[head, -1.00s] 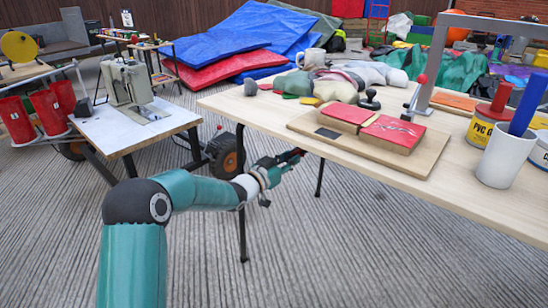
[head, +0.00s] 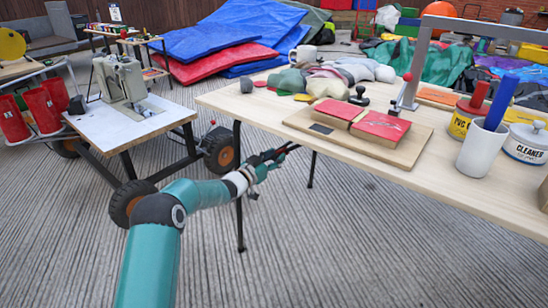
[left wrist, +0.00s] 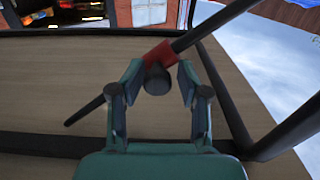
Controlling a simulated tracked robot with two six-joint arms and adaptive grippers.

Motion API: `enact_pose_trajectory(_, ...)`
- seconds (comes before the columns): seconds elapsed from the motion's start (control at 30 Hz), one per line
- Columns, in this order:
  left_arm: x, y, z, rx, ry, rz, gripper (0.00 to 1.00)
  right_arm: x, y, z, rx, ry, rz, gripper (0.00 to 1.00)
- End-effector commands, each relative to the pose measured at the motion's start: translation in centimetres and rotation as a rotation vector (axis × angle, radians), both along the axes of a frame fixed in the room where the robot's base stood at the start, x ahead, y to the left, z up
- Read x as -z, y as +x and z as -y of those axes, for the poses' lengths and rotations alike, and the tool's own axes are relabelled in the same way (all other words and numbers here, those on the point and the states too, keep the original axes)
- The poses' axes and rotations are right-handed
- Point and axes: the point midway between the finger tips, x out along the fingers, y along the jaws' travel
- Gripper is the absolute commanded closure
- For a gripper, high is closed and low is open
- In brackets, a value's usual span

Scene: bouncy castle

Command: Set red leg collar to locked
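The red leg collar (left wrist: 158,54) sits around a dark table-leg bar (left wrist: 205,28) in the left wrist view. A dark round knob (left wrist: 157,80) sticks out from the collar toward my camera. My left gripper (left wrist: 159,88) is open, with one finger on each side of the knob and gaps between. I cannot tell whether the collar is locked. In the head view my left gripper (head: 283,151) is beside the near edge of the wooden table (head: 240,101), close to its black legs. The collar is not clear there. My right gripper is not in view.
Another dark strut (left wrist: 232,105) slants near the gripper in the left wrist view. On the table stand a board with red pads (head: 352,147), a white cup (head: 481,148) and cans. A wheeled cart with a sewing machine (head: 121,82) stands left. The floor in front is clear.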

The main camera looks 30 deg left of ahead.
Motion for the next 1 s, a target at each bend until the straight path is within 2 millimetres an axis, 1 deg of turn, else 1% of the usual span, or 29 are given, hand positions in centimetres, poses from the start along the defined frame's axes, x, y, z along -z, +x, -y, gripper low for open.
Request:
enact_pose_trajectory(0.33,0.3,-0.2,-0.1,0.000,-0.001,-0.005,0.50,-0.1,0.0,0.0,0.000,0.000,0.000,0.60)
enact_pose_trajectory(0.47,0.2,-0.8,-0.2,0.000,-0.001,-0.005,0.50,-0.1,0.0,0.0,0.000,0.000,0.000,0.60)
enact_pose_trajectory(0.57,0.3,-1.8,-0.5,-0.001,-0.003,-0.008,0.50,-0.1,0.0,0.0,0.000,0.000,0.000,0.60)
enact_pose_trajectory(0.67,0.3,-3.2,-0.7,-0.002,-0.004,-0.008,0.50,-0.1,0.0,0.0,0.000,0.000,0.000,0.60)
enact_pose_trajectory(1.0,0.4,-9.3,-1.7,-0.001,-0.002,-0.007,0.50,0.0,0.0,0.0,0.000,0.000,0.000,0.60)
